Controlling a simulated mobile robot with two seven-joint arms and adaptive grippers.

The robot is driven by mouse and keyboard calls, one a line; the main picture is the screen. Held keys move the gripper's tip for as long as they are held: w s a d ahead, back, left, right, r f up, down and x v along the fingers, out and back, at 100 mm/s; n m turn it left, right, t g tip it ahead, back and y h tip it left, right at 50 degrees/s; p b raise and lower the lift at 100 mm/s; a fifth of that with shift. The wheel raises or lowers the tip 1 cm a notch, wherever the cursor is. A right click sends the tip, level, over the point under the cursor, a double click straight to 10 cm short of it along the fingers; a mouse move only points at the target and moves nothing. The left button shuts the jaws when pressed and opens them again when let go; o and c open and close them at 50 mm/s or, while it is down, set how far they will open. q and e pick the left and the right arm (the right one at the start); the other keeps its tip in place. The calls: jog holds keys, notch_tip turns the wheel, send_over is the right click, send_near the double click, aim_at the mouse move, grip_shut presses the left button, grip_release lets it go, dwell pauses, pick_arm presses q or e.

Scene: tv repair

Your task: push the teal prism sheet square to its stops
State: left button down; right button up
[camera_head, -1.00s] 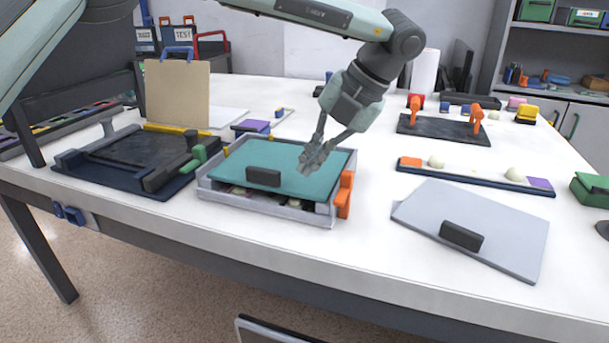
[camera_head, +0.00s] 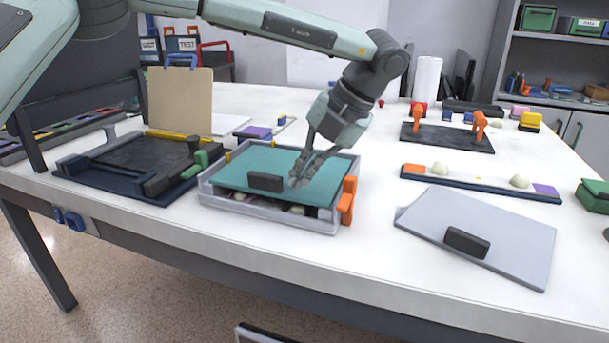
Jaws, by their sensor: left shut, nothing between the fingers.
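The teal prism sheet (camera_head: 240,171) lies in the grey tray frame (camera_head: 270,208) near the table's front edge. It has a black block handle (camera_head: 265,183) on its front part. A dark gap with small parts shows beneath the sheet's front edge. My left gripper (camera_head: 298,182) is shut and empty, fingertips pointing down at the sheet's right half, right of the black handle. The fingertips look at or just above the surface; I cannot tell if they touch. The stops are not clearly distinguishable. My right gripper is not in view.
An orange clamp (camera_head: 347,200) stands at the tray's right side. A dark fixture (camera_head: 125,190) with a green knob sits left. A pale grey panel (camera_head: 510,232) with a black handle lies right. A long strip (camera_head: 470,185) with white domes lies behind that panel.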

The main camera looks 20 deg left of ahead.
pick_arm(q)
jog(key=shift+a, duration=1)
jog(key=shift+r, duration=0.15)
jog(key=shift+p+v, duration=1.3)
jog(key=shift+v, duration=1.1)
jog(key=shift+d+r, duration=0.3)
